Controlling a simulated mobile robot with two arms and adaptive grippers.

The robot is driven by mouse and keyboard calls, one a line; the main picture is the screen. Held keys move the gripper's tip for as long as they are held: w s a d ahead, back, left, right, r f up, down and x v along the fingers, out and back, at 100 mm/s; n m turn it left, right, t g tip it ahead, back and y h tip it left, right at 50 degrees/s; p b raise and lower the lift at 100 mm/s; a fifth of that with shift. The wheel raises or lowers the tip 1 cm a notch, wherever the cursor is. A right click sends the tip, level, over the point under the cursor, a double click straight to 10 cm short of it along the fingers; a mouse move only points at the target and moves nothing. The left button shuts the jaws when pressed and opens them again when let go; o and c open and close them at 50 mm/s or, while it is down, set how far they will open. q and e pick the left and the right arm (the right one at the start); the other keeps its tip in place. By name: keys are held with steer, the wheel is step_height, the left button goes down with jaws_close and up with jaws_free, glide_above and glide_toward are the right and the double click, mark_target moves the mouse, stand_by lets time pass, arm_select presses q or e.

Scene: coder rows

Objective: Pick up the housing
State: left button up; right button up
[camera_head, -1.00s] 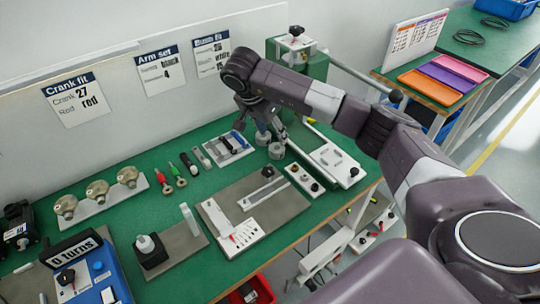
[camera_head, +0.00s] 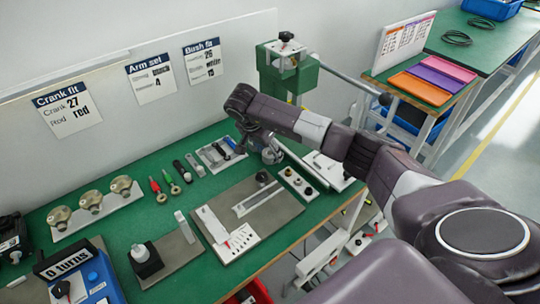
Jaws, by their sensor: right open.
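My right gripper (camera_head: 264,147) reaches across the back of the green bench, pointing down, and is open. A grey metal round part (camera_head: 273,156), which looks like the housing, stands right at its fingertips. The fingers partly cover it, and I cannot tell whether they touch it. My left gripper is out of view.
A white fixture plate (camera_head: 325,170) lies right of the gripper, and a grey tray of small parts (camera_head: 216,156) lies left. Behind stands a green press (camera_head: 287,70) with a long lever. Three brass parts (camera_head: 90,200) stand on a white strip at left.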

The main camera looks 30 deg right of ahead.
steer(key=c, duration=1)
